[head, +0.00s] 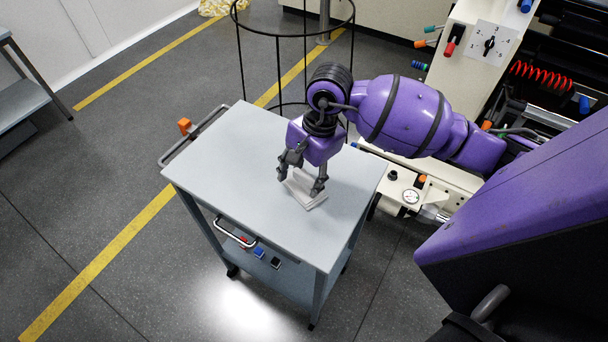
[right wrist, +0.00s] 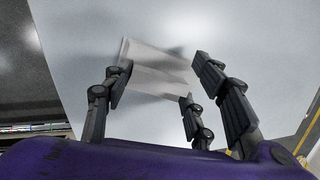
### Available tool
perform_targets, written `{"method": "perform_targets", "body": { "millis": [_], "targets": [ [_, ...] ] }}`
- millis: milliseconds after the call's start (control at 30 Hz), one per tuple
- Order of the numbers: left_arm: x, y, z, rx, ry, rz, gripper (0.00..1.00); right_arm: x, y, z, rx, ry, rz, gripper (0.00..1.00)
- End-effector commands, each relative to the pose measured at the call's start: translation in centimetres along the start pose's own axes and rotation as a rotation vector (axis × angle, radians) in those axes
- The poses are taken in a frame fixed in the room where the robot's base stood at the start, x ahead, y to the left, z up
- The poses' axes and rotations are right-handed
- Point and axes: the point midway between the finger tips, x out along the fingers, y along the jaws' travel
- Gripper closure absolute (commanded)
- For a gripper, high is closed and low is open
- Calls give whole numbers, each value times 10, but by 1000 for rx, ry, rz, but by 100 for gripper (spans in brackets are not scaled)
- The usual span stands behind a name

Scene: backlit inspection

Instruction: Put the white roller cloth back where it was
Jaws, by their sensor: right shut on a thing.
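The white roller cloth (head: 306,195) is a small, pale folded piece at the right part of the grey trolley top (head: 235,165). My right gripper (head: 301,180) points down over it, with its dark fingers closed on the cloth's sides. In the right wrist view the cloth (right wrist: 155,72) lies between the fingers of the right gripper (right wrist: 165,80), and part of its edge is hidden by them. The cloth is at or very near the trolley top; I cannot tell whether it touches. My left gripper is not in view.
The trolley has a push handle (head: 180,150) at its left end and a lower shelf with small coloured items (head: 260,253). A black wire hoop stand (head: 278,70) is behind it. A machine with a gauge (head: 411,196) is close on the right. Most of the trolley top is clear.

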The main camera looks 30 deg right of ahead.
Motion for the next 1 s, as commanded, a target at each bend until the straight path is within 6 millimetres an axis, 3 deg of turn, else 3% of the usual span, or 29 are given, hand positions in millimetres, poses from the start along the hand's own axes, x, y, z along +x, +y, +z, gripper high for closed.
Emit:
{"method": "perform_targets", "body": {
  "millis": [133, 167, 300, 567, 733, 1000],
  "targets": [
    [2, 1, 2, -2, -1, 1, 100, 5, 1, -1, 0, 0, 3, 76],
    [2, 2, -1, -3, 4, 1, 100, 4, 1, -1, 0, 0, 2, 44],
    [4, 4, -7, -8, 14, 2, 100, 3, 0, 0, 0, 0, 1, 29],
    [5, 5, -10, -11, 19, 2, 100, 3, 0, 0, 0, 0, 0, 29],
    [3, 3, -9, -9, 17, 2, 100, -8, -1, 0, -1, 1, -3, 29],
    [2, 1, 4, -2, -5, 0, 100, -62, -1, -1, -2, 4, -2, 29]
  ]
}}
